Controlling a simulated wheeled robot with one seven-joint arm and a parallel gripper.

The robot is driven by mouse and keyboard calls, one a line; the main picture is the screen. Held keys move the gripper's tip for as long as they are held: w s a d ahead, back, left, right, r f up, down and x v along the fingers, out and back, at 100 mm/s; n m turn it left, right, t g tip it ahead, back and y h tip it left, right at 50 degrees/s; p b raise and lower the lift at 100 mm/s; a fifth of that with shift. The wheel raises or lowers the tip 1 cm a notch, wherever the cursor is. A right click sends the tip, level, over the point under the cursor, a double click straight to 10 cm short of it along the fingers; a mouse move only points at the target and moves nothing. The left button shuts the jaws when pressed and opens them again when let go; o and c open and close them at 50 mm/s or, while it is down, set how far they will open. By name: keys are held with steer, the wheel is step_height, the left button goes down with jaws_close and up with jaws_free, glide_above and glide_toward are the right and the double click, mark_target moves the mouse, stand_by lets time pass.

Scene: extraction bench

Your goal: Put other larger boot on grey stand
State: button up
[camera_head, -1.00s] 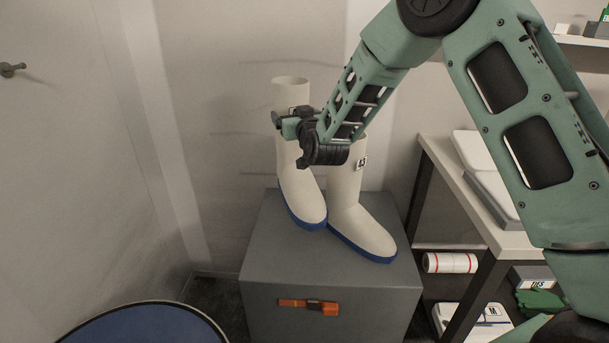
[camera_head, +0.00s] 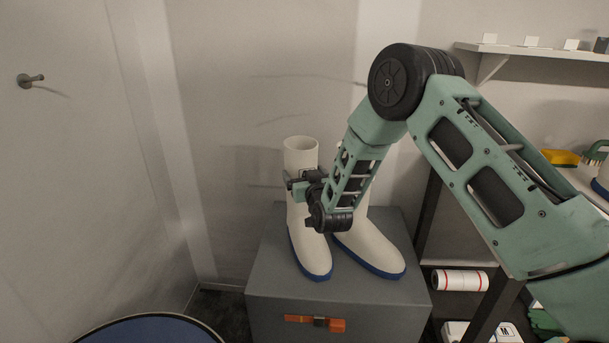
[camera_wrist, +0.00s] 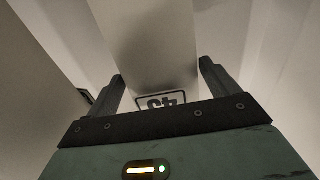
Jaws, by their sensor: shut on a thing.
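A white boot with a blue sole (camera_head: 311,252) is at the left over the top of the grey stand (camera_head: 270,275). It is upright, its sole very near or on the stand top; I cannot tell which. My gripper (camera_head: 297,184) is shut on its shaft. In the wrist view my gripper (camera_wrist: 161,76) has its fingers on either side of the white shaft (camera_wrist: 150,45), which bears a "43" label. Another white boot (camera_head: 372,247) stands upright on the stand to the right, its upper part hidden behind my arm.
An orange-handled tool (camera_head: 315,322) is on the stand's front. A dark-framed bench with a red-striped roll (camera_head: 460,280) stands to the right. A wall shelf (camera_head: 530,50) is at upper right, a blue round seat (camera_head: 150,330) at lower left.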

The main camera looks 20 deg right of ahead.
steer(key=shift+r, duration=0.1)
steer(key=o, duration=1.8)
steer(key=shift+c, duration=0.2)
